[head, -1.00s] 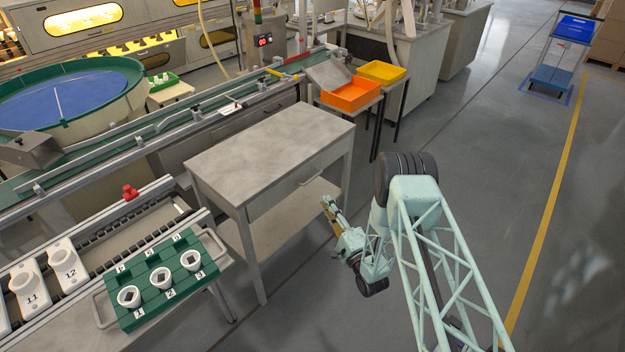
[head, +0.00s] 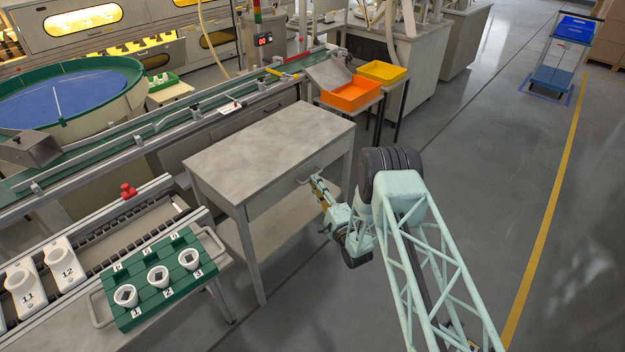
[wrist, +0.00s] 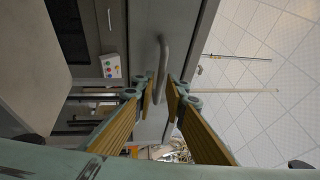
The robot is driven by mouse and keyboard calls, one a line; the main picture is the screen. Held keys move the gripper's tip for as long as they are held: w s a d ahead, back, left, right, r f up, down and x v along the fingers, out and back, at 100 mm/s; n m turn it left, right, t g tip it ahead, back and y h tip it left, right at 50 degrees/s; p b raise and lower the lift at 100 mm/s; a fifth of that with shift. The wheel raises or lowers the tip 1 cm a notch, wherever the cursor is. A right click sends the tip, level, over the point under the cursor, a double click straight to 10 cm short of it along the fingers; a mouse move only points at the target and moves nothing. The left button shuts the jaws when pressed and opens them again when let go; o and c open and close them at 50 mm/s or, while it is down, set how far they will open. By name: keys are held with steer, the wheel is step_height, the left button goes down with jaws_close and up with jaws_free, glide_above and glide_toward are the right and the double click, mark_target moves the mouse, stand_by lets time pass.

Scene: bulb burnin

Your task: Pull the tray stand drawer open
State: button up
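The tray stand (head: 268,150) is a grey table with a lower shelf. Its drawer front (head: 290,187) looks flush with the stand, so the drawer appears shut. The curved drawer handle shows in the wrist view (wrist: 163,55), with the drawer front (wrist: 181,25) behind it. My gripper (head: 316,181) is at the drawer front by the handle. In the wrist view its two fingers (wrist: 162,82) are apart, one on each side of the handle bar, with gaps visible. I cannot tell whether either finger touches the bar.
A conveyor (head: 215,113) runs behind the stand. Orange (head: 351,94) and yellow (head: 382,72) bins stand behind it to the right. A green numbered fixture (head: 160,289) with white cups is at the front left. The floor right of my arm is clear.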

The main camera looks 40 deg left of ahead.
steer(key=shift+x, duration=1.6)
steer(key=shift+c, duration=0.3)
jaws_close()
steer(key=shift+d, duration=0.1)
